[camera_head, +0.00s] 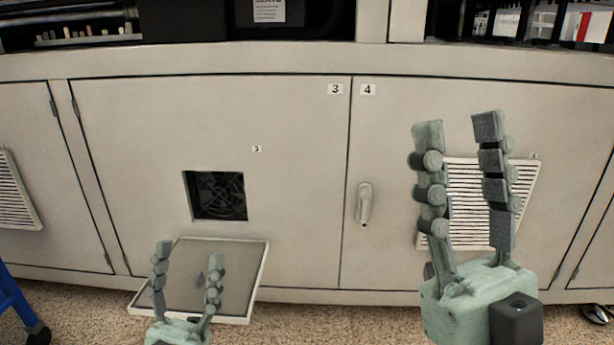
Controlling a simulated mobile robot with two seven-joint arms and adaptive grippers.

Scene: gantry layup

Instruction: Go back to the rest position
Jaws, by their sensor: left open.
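My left gripper (188,252) is low in the head view, its two fingers apart and pointing up. It is empty and stands in front of a flat framed panel (240,282), hiding part of it. My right gripper (458,122) is larger in the picture, at the right, with its fingers well apart and pointing up. Nothing is between them. It is in front of the cabinet door marked 4 (390,140) and covers part of a slatted vent (465,190).
The door marked 3 (140,150) has a square opening with a fan (217,196). A door handle (364,204) is right of it. The framed panel is below the opening, near the carpet (300,318). A blue leg on a caster (15,305) is at the left edge.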

